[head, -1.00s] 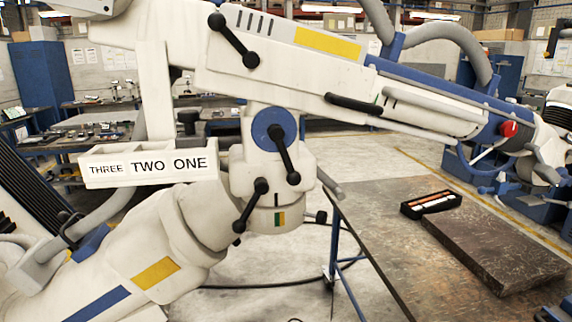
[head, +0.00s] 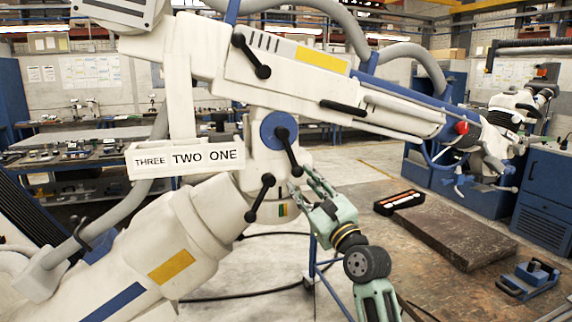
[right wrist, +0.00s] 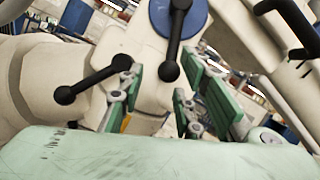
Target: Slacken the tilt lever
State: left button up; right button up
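A white microscope arm (head: 300,82) carries several black ball-ended levers. One lever (head: 287,150) sits on a blue round hub (head: 272,129) and slants down to the right; a lower lever (head: 260,198) sits on the joint below, and an upper lever (head: 251,56) is on the beam. No label tells which is the tilt lever. My right gripper (head: 304,182) is open just below the hub lever's ball end. In the right wrist view its green fingers (right wrist: 163,80) stand apart, with the hub lever (right wrist: 175,42) hanging between them in the picture; contact cannot be told. My left gripper is out of view.
A white "THREE TWO ONE" box (head: 185,158) is fixed left of the hub. A table at right holds a dark slab (head: 450,230), a black case (head: 399,202) and a blue tool (head: 528,279). Open floor lies behind the hub.

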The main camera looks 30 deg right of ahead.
aim_at(294, 162)
jog(key=shift+m, duration=0.4)
jog(key=w+r, duration=0.1)
jog(key=w+r+p, duration=0.1)
jog(key=w+r, duration=0.1)
jog(key=w+d+r+p, duration=0.1)
jog(key=w, duration=0.1)
jog(key=shift+w+r, duration=0.25)
jog(key=shift+r, duration=0.05)
jog(key=shift+w, duration=0.6)
jog(key=shift+r, duration=0.1)
jog(key=c, duration=0.3)
jog(key=shift+d, duration=0.1)
jog(key=c, duration=0.4)
grip_shut()
